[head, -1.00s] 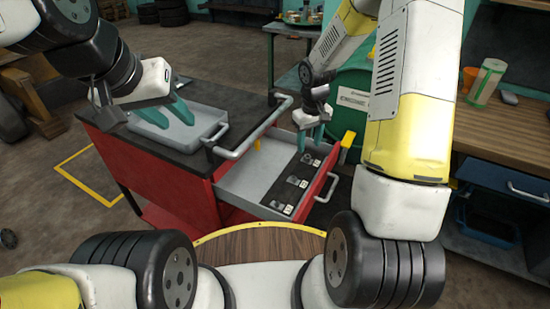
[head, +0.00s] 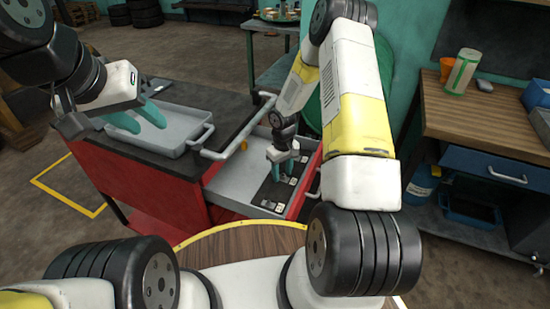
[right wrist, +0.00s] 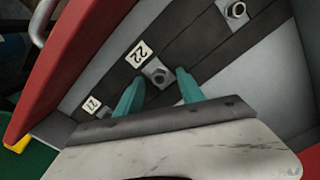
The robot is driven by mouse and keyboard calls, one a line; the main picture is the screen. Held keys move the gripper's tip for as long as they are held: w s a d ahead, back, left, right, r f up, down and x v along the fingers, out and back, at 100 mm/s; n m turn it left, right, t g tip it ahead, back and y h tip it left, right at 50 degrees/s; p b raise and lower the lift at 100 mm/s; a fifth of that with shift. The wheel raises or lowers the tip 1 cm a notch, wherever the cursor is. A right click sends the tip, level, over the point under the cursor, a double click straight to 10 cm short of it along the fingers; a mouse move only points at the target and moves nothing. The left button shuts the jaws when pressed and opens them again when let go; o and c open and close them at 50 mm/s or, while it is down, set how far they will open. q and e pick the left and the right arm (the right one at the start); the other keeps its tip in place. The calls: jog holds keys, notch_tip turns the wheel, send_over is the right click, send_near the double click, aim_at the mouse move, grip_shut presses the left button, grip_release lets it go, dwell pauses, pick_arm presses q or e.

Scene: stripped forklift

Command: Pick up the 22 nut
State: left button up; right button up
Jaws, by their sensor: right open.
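The 22 nut (right wrist: 158,73) is a grey hex nut lying on a dark strip in the drawer, beside a white label marked 22 (right wrist: 138,53). My right gripper (right wrist: 160,80) is open, with one teal fingertip on either side of the nut in the right wrist view. Whether the fingers touch it I cannot tell. In the head view my right gripper (head: 284,165) is down inside the open drawer (head: 232,185), and it hides most of the nut's spot. My left gripper (head: 138,118) is open and empty above the grey tray on the cart.
Another nut (right wrist: 236,11) sits in the strip's upper right, and a second label (right wrist: 92,104) with a partly hidden nut lies lower left. The drawer's red front (right wrist: 85,60) and grey walls enclose the space. A grey tray (head: 172,125) stands on the red cart.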

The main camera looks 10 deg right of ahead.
jog(key=shift+f, duration=0.1)
jog(key=shift+c, duration=0.4)
grip_shut()
